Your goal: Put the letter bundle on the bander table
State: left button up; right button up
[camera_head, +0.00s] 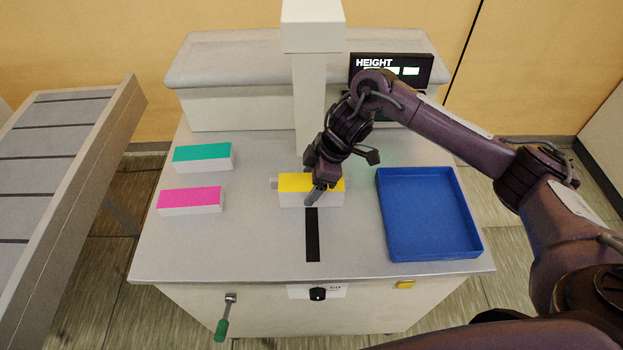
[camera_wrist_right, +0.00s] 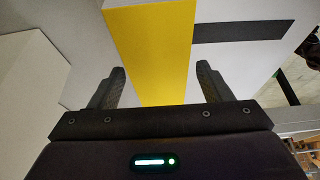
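A letter bundle with a yellow top and white sides (camera_head: 328,184) is on the grey bander table (camera_head: 250,245), in front of the white column. The yellow top also shows in the right wrist view (camera_wrist_right: 153,50). My right gripper (camera_head: 318,190) is over this bundle, one finger in front of it; the other finger is hidden in the head view. In the right wrist view the fingers of my right gripper (camera_wrist_right: 160,80) are spread on either side of the yellow top, with small gaps. My left gripper is not in view.
A teal-topped block (camera_head: 203,156) and a pink-topped block (camera_head: 191,198) lie on the left. An empty blue tray (camera_head: 386,220) is on the right. The white column (camera_head: 308,95) and a HEIGHT display (camera_head: 391,62) stand behind. A black strip (camera_head: 312,240) lies in front.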

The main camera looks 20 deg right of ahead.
jog(key=shift+r, duration=0.1)
jog(key=shift+r, duration=0.3)
jog(key=p+v, duration=0.1)
jog(key=v, duration=1.1)
jog(key=shift+r, duration=0.2)
